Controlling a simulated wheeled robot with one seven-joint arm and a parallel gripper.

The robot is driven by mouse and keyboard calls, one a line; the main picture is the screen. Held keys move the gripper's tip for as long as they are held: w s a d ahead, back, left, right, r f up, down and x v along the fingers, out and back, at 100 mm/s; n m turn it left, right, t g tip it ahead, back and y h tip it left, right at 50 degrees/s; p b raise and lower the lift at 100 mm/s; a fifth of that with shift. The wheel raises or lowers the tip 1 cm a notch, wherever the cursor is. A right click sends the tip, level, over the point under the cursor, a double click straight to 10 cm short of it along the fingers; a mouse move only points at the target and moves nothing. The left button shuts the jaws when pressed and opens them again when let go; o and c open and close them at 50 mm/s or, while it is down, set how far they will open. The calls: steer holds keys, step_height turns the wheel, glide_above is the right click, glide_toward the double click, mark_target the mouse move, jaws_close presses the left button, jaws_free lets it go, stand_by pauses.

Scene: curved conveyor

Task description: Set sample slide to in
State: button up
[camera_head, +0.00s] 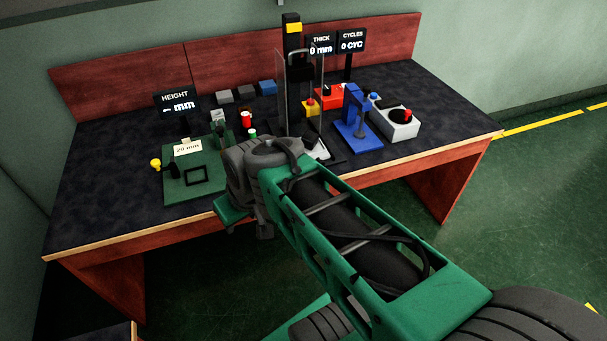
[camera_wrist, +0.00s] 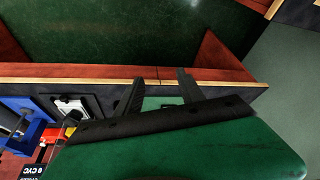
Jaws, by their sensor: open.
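My gripper (camera_wrist: 160,88) is open and empty in the wrist view, its two dark fingers apart in front of the table's wooden edge. In the head view the arm end hangs over the table's front edge, left of the clear-shielded press (camera_head: 293,85). A light plate in a dark frame (camera_head: 316,148) lies at the foot of the press, partly hidden by my arm. It also shows in the wrist view (camera_wrist: 70,108), left of the fingers and apart from them. It may be the sample slide; I cannot tell its position for certain.
A green height fixture (camera_head: 200,165) stands on the left. A blue press (camera_head: 356,127) and a grey box with a red button (camera_head: 400,121) stand on the right. Red (camera_head: 246,120) and green-topped small cylinders stand near my arm. The table's right end is clear.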

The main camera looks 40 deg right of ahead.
steer(key=w+d+f+t+b, duration=0.2)
steer(key=w+d+f+b, duration=0.15)
steer(key=f+b, duration=0.2)
steer(key=w+d+f+t+b, duration=0.1)
steer(key=w+d+f+b, duration=0.25)
steer(key=f, duration=0.35)
steer(key=m+t+h+b, duration=0.45)
steer(key=t+b, duration=0.55)
steer(key=b, duration=0.6)
glide_toward(322, 165)
steer(key=x, duration=0.2)
steer(key=shift+n+h, duration=0.25)
steer(key=shift+h, duration=0.3)
steer(key=x, duration=0.6)
steer(key=shift+w+a+f+b, duration=0.1)
steer(key=shift+a+b, duration=0.2)
steer(key=shift+w+d, duration=0.2)
steer(key=shift+w, duration=0.3)
steer(key=shift+c, duration=0.6)
jaws_close()
